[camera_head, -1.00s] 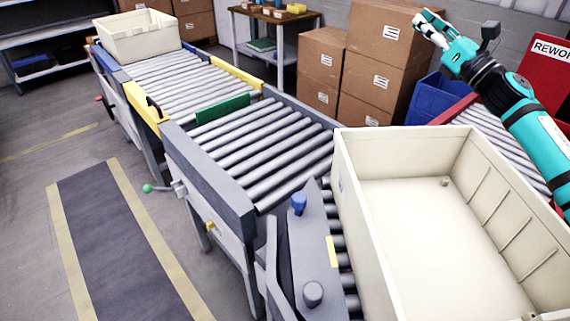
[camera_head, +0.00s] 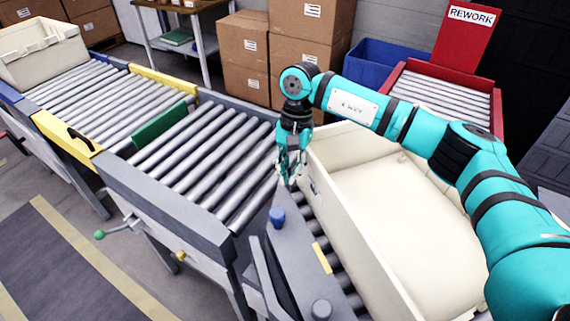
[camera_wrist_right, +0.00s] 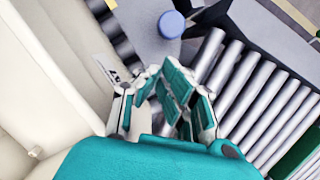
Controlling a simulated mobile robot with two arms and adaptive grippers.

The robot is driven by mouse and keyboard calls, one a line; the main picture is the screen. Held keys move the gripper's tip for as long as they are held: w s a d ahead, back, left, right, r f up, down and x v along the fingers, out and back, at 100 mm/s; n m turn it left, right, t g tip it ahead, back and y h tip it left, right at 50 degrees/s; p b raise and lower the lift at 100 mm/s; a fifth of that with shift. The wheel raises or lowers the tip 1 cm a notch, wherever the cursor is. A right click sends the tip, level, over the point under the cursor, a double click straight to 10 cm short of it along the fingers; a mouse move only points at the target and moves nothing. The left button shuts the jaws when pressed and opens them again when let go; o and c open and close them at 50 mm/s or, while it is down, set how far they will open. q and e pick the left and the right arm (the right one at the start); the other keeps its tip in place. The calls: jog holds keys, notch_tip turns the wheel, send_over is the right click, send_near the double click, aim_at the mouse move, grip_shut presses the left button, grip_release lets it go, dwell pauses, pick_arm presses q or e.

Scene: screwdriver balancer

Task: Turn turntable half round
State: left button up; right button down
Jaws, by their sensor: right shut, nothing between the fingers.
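The turntable's grey side plate (camera_head: 300,268) stands at the end of the grey roller conveyor, with a blue knob (camera_head: 277,217) and a grey knob (camera_head: 321,309) on top. A large cream tote (camera_head: 345,245) sits on the rollers beside the plate. My left gripper is not in view.
The roller conveyor (camera_head: 205,160) has a green stop bar (camera_head: 157,127) across it and a yellow gate (camera_head: 65,135) farther on. Another cream tote (camera_head: 45,55) is at the far left. A red rework lane (camera_head: 440,95) lies behind my right arm. Cardboard boxes (camera_head: 312,60) stand behind.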

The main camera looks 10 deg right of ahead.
jog(key=p+x, duration=0.1)
jog(key=x, duration=0.4)
jog(key=shift+a+f, duration=0.15)
jog(key=shift+s+f, duration=0.1)
jog(key=shift+f, duration=0.4)
jog(key=shift+a, duration=0.1)
